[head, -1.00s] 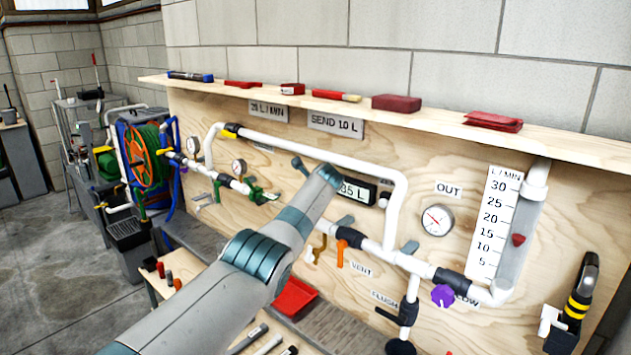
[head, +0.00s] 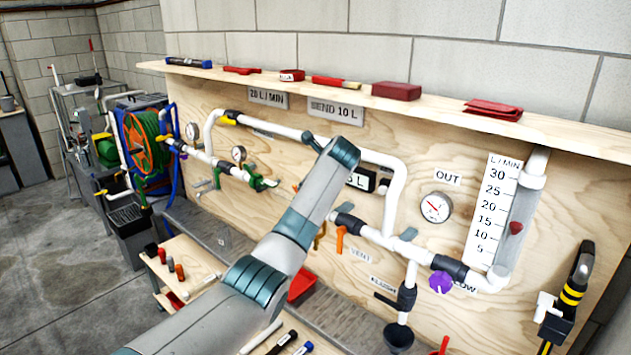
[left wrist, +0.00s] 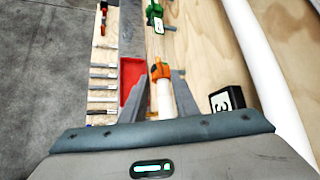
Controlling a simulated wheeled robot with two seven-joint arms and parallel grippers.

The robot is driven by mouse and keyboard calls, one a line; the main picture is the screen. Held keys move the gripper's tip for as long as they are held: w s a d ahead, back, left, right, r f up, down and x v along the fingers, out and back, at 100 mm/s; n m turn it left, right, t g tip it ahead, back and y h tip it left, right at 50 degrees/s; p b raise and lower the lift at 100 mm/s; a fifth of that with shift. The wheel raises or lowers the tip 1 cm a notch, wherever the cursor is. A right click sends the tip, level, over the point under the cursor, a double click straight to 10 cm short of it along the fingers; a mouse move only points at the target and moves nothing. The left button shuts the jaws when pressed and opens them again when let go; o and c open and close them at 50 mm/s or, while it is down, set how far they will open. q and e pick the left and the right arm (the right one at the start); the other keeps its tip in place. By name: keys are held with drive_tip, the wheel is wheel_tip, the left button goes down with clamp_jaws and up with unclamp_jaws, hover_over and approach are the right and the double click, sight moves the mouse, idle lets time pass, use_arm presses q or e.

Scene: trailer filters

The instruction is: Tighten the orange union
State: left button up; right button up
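The orange union (left wrist: 160,70) sits on a white pipe (left wrist: 164,100) in the left wrist view. My left gripper (left wrist: 165,85) has its two grey fingers apart, one on each side of the pipe, just short of the union; I cannot tell whether either finger touches. In the head view my left arm reaches across the plywood panel, and its wrist covers the gripper and the union's place on the pipework. My right gripper is not in view.
A black display box (head: 361,180) sits right of my wrist; a thick white pipe (left wrist: 265,60) runs nearby. A red tray (head: 301,283) lies below. A shelf (head: 440,105) runs above.

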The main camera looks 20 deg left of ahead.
use_arm(q)
drive_tip(key=b+v, duration=0.2)
drive_tip(key=v, duration=0.4)
drive_tip(key=shift+d, duration=0.1)
